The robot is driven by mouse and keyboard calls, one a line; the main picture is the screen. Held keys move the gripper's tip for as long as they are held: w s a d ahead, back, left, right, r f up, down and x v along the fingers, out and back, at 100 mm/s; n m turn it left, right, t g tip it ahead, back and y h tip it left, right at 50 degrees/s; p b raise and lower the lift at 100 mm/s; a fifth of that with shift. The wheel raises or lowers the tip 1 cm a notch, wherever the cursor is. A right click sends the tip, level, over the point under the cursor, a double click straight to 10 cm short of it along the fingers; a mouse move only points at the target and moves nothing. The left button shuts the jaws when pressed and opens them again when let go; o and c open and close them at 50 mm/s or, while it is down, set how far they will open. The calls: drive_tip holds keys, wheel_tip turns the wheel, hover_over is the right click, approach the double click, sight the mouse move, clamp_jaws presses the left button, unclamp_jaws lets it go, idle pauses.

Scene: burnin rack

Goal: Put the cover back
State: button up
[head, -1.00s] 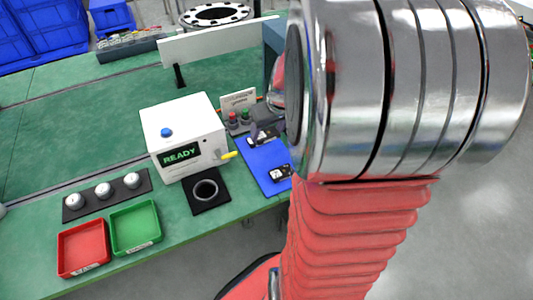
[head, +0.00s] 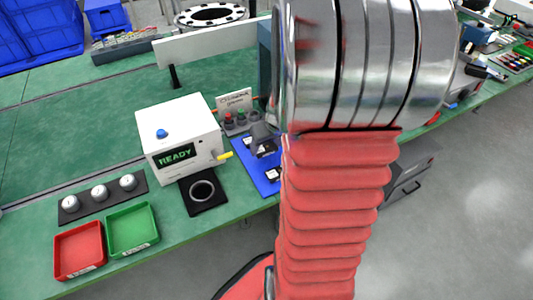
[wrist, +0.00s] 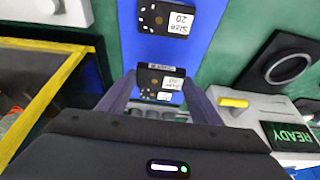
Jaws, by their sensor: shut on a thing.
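In the wrist view my gripper (wrist: 160,88) is shut on a small black block (wrist: 162,78) with a white "Size 20" label. The block sits between the two grey fingers, over the blue mat (wrist: 200,45). A second, similar black block (wrist: 165,18) lies on the mat, apart from the fingers. In the head view my dark gripper (head: 264,138) is at the blue mat (head: 262,168), partly hidden by my arm. The second block (head: 272,175) lies near the mat's front edge. I cannot make out a separate cover.
A white box reading READY (head: 180,135) with a yellow lever stands left of the mat. A black plate with a ring (head: 203,192) lies before it. Red (head: 80,250) and green (head: 133,230) trays stand front left.

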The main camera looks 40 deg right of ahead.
sight(268, 151)
drive_tip(key=shift+f, duration=0.1)
drive_tip(key=shift+f, duration=1.8)
drive_tip(key=shift+f, duration=0.1)
drive_tip(key=o, duration=1)
drive_tip(key=shift+o, duration=0.2)
drive_tip(key=v, duration=1.2)
